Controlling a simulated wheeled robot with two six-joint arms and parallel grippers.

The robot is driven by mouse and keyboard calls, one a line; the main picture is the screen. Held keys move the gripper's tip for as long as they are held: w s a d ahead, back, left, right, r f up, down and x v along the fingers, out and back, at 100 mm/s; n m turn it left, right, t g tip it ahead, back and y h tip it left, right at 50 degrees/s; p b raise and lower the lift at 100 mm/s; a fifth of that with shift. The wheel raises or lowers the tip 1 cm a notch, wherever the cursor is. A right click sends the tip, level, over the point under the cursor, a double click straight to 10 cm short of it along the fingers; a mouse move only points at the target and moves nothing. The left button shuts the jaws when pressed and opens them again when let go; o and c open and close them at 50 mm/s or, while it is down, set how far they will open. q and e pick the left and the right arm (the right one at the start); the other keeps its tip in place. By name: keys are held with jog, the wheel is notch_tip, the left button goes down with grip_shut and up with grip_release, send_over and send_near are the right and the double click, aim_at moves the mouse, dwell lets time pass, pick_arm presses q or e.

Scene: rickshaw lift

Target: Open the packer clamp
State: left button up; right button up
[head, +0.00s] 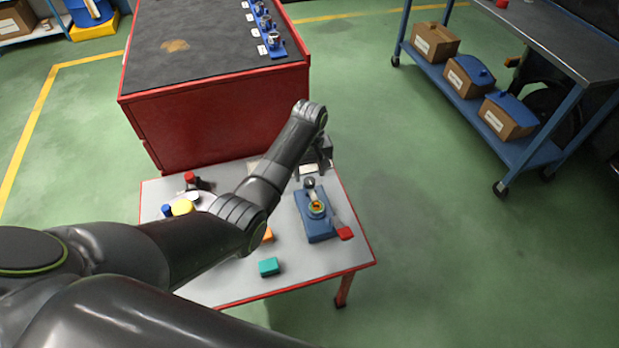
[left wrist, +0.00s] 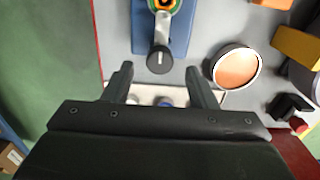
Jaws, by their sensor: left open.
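The packer clamp appears to be the fixture on a blue base (head: 317,228) at the right of the small grey-topped table. In the left wrist view the blue base (left wrist: 181,30) is at the top, with a dark round knob (left wrist: 160,60) on a metal arm. My left gripper (left wrist: 161,85) is open and empty, its fingertips just short of the knob in that picture. In the head view the left gripper (head: 314,168) is at the clamp's far end, partly hidden by its wrist. My right gripper is out of view.
The table also holds a teal block (head: 269,267), a yellow round part (head: 183,207) and a red-topped part (head: 190,178). A copper-coloured disc (left wrist: 236,68) lies right of the clamp in the wrist view. A red cabinet (head: 220,118) stands behind.

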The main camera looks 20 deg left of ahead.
aim_at(311, 189)
pick_arm(q)
jog(key=shift+f, duration=1.45)
jog(key=c, duration=1)
